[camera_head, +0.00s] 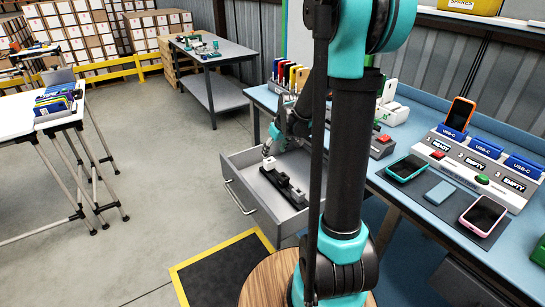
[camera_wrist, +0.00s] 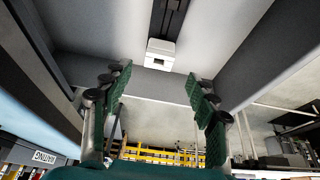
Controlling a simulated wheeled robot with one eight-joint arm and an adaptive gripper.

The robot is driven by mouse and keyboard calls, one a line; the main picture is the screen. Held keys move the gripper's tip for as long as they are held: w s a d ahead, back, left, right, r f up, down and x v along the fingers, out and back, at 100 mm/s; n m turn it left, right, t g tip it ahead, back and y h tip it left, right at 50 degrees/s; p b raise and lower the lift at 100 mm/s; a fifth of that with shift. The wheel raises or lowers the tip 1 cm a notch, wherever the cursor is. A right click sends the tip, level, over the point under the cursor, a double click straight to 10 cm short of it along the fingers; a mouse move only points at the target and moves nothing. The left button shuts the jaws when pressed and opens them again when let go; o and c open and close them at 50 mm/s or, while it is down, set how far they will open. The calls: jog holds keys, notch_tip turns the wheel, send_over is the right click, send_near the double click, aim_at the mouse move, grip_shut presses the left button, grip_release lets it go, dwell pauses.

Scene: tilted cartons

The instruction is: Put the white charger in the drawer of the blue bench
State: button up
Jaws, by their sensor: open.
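The blue bench (camera_head: 410,112) stands at the right, and its grey drawer (camera_head: 238,192) is pulled open. A small white block, which looks like the white charger (camera_head: 269,163), lies in the drawer at one end of a dark strip. In the wrist view the white charger (camera_wrist: 160,55) rests on the drawer floor (camera_wrist: 110,42), a dark slot in its face. My gripper (camera_head: 268,148) is over the drawer, close to the charger. In the wrist view my gripper (camera_wrist: 160,78) is open, its green-padded fingers apart, with the charger just beyond the tips and not gripped.
On the bench are a charging station (camera_head: 475,165), phones and a red-button box (camera_head: 381,146).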

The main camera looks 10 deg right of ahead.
jog(key=s+d+f+m+h, duration=0.1)
jog(key=s+m, duration=0.1)
jog(key=s, duration=1.1)
jog(key=s+d+f+m, duration=0.1)
jog(key=s+m, duration=0.1)
jog(key=s, duration=1)
jog(key=shift+s+d+h, duration=0.35)
jog(key=shift+h, duration=0.05)
jog(key=shift+f, duration=0.1)
jog(key=shift+c, duration=0.5)
